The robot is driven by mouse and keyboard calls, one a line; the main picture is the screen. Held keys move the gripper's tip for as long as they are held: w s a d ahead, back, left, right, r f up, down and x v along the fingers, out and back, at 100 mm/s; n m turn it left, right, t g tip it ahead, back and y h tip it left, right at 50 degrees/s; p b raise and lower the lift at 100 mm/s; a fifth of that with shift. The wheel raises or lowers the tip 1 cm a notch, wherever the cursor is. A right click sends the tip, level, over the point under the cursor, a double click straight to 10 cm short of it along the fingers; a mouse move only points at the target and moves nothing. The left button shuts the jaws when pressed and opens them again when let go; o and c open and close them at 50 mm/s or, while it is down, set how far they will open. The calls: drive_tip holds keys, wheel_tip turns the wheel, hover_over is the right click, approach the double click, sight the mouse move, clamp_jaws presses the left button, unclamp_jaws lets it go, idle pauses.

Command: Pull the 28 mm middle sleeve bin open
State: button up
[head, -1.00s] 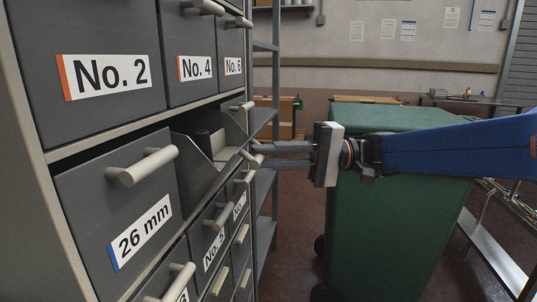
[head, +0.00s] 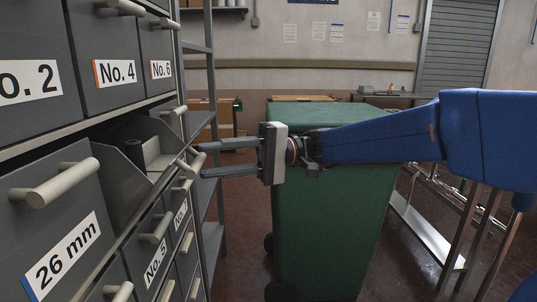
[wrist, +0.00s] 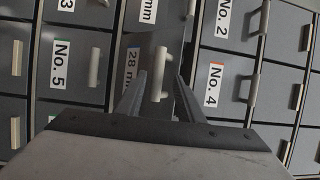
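The 28 mm bin (head: 122,190) is a dark grey drawer in the middle column, standing out of the cabinet with its inside showing in the head view. Its pale bar handle (wrist: 158,75) and its partly covered 28 mm label (wrist: 130,68) show in the wrist view. My gripper (head: 200,160) is open at the bin's front. In the wrist view its fingers (wrist: 159,84) stand on both sides of the handle with gaps between.
The 26 mm bin (head: 50,215) is at the near left, and the No. 4 bin (head: 110,45) is in the row above. A green wheeled bin (head: 325,220) stands behind my arm. A grey shelf rack (head: 208,205) stands past the cabinet.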

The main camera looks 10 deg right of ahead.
drive_tip(key=v, duration=1.4)
drive_tip(key=shift+f, duration=0.25)
drive_tip(key=shift+w+d, duration=0.1)
